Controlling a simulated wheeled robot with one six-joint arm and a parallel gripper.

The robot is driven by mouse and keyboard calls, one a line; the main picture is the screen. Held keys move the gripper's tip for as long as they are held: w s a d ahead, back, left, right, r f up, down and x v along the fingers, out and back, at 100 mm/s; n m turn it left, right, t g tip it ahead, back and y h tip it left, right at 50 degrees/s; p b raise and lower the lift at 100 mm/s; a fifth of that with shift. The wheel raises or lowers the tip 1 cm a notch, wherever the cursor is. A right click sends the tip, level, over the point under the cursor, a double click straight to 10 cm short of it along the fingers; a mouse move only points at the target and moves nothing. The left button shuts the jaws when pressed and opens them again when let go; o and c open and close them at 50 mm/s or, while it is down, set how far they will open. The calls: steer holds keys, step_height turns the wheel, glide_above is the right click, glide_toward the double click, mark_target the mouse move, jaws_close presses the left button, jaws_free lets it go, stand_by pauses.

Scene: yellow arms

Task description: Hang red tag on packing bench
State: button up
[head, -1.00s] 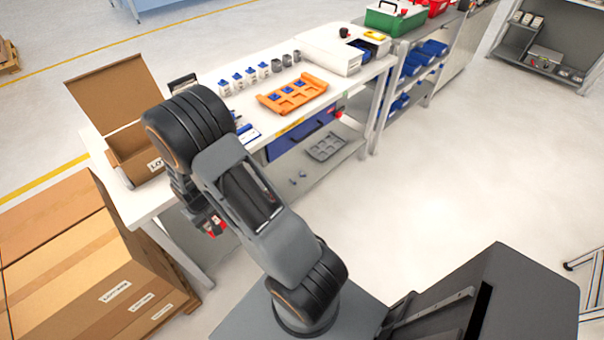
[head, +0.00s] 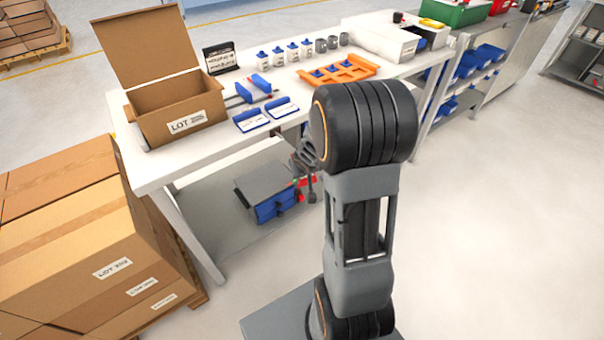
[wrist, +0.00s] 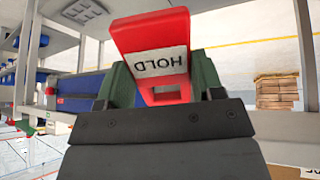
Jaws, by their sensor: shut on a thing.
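The red tag (wrist: 150,38) is in my gripper (wrist: 162,78), between its green fingers in the wrist view. Its white label reads HOLD, upside down in that view, and a slot shows near its lower end. In the head view my gripper (head: 308,178) is small and partly hidden behind my arm, at the bench's front side and below the top; bits of red show there. The packing bench (head: 158,168) has a white top and grey legs. I cannot tell whether the tag touches the bench.
An open carton (head: 150,98), blue-edged cards (head: 283,108), small bottles and an orange tray (head: 335,72) stand on the bench. A grey-topped unit with blue drawers (head: 275,208) sits below. Stacked cartons (head: 75,235) block the left; floor at right is clear.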

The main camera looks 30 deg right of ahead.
steer(key=d+t+h+b, duration=0.1)
steer(key=d+t+b, duration=0.3)
steer(key=d+b, duration=0.45)
steer(key=a+r+n+t+y+b, duration=0.1)
steer(key=a+r+n+t+b, duration=0.1)
steer(key=a, duration=0.1)
steer(key=s+a+r+n+t+y+b, duration=0.1)
steer(key=a+r+t+y, duration=0.1)
steer(key=a, duration=0.1)
steer(key=a+r+n+t+y+b, duration=0.2)
steer(key=a, duration=0.1)
steer(key=shift+s+a+n+t+b, duration=0.3)
steer(key=shift+a+t, duration=0.1)
steer(key=shift+a+r+t+y, duration=0.15)
steer(key=shift+a+t+y, duration=0.05)
steer(key=shift+t+y, duration=0.2)
steer(key=shift+w, duration=0.35)
steer(key=w+a+f+b, duration=0.1)
steer(key=w+b, duration=0.2)
steer(key=w, duration=0.5)
steer(key=shift+w+f+b, duration=0.3)
steer(key=shift+w+f, duration=0.05)
steer(key=shift+t, duration=0.3)
